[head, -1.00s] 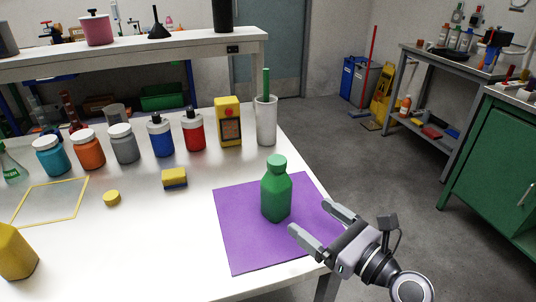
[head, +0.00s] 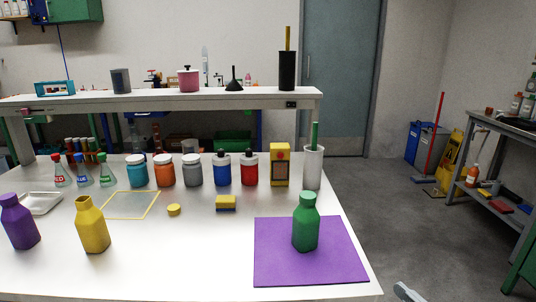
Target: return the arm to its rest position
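A green bottle (head: 306,224) with its cap on stands upright on the purple mat (head: 275,266) at the right part of the white table (head: 200,262). Part of my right gripper (head: 408,292) shows at the bottom edge, right of the table and apart from the bottle. Only a light-coloured finger piece is in view, so its opening cannot be judged. My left gripper is not in view.
A purple bottle (head: 20,225) and an open yellow bottle (head: 92,228) stand at the left front. Jars, flasks, a yellow box (head: 280,167) and a white cup (head: 313,168) line the table's back. A yellow sponge (head: 226,202) and a yellow cap (head: 174,210) lie mid-table.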

